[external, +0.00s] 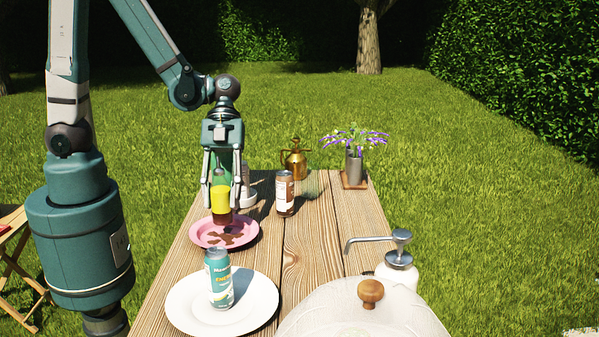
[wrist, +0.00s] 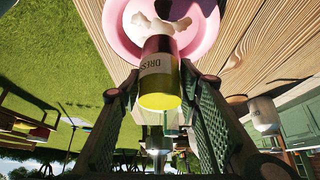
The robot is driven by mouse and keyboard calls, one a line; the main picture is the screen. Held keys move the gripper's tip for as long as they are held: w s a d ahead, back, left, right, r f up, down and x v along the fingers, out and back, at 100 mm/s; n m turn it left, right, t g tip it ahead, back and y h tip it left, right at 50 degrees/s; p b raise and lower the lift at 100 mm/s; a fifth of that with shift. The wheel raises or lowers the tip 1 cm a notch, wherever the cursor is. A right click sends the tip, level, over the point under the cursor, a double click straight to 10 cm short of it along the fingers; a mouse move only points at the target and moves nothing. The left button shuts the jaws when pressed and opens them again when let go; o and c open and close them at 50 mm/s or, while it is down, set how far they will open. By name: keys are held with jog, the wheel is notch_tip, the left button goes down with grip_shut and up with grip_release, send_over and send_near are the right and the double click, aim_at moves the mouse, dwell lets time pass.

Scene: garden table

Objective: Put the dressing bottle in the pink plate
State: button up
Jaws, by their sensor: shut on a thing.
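My gripper (external: 221,203) points down and is shut on the dressing bottle (external: 221,199), which has a yellow label and a dark lower part. The bottle is upright over the pink plate (external: 196,236); a dark patch, perhaps its shadow, lies on the plate. I cannot tell whether the bottle's base touches the plate. In the wrist view the bottle (wrist: 160,88) sits between the two fingers, with part of the lettering "DRESS" showing, and the pink plate (wrist: 206,30) is beyond it.
A white plate (external: 180,308) with a teal can (external: 219,279) is in front of the pink plate. A brown can (external: 285,194) stands to the right. A brass sprayer (external: 296,160) and a flower vase (external: 354,168) are at the back. A glass lid (external: 340,313) and pump bottle (external: 398,268) are front right.

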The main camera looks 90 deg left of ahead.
aim_at(221, 211)
jog(key=shift+f+b, duration=0.55)
jog(key=shift+f, duration=1.5)
jog(key=shift+f, duration=0.2)
jog(key=o, duration=1.1)
jog(key=shift+r, duration=0.15)
jog(key=shift+r, duration=0.15)
jog(key=p+v, duration=0.2)
jog(key=v, duration=0.9)
jog(key=shift+a+r+p, duration=0.25)
jog(key=shift+r+p, duration=0.05)
jog(key=shift+r, duration=0.05)
jog(key=shift+r, duration=0.1)
